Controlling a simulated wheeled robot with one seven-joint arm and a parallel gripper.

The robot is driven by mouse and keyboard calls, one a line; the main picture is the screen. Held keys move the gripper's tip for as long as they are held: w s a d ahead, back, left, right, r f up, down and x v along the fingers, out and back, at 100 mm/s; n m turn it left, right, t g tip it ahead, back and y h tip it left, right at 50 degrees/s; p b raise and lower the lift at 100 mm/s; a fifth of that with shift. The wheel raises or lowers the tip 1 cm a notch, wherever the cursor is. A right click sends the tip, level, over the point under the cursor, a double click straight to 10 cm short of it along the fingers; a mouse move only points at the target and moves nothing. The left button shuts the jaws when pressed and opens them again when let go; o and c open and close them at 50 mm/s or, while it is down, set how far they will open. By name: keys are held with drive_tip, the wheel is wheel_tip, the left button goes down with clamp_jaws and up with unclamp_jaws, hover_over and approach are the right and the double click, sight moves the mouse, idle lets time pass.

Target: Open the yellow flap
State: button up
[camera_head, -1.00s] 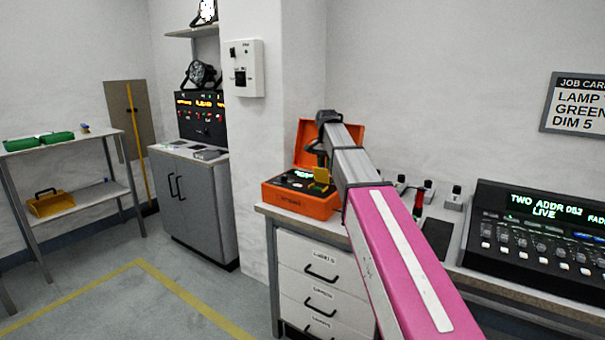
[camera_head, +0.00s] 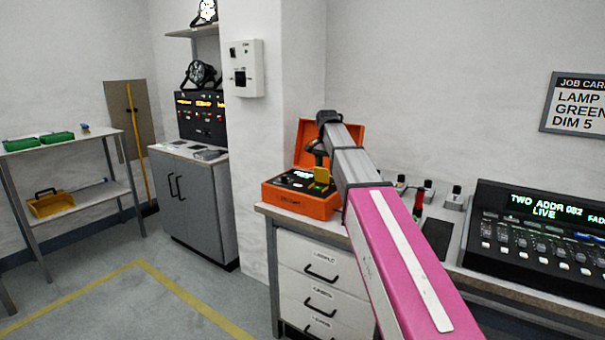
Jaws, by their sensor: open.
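A small yellow flap (camera_head: 322,175) stands on the right part of an orange case (camera_head: 304,202), whose orange lid (camera_head: 351,133) is raised at the back. The case sits on the near left corner of the counter. My gripper (camera_head: 317,158) is at the end of my grey and pink arm, pointing down over the case, just above and left of the flap. It is small and dark here, and I cannot tell whether it touches the flap. My arm hides the right side of the case.
A lighting desk (camera_head: 540,238) with a lit display stands right on the counter, with several small items (camera_head: 424,195) behind my arm. White drawers (camera_head: 313,277) are below the case. A grey cabinet (camera_head: 196,205) and shelf rack (camera_head: 75,203) stand left; the floor between is clear.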

drive_tip(key=shift+r, duration=0.1)
wheel_tip(320, 180, up, 7)
idle(0.8)
drive_tip(key=shift+s, duration=0.1)
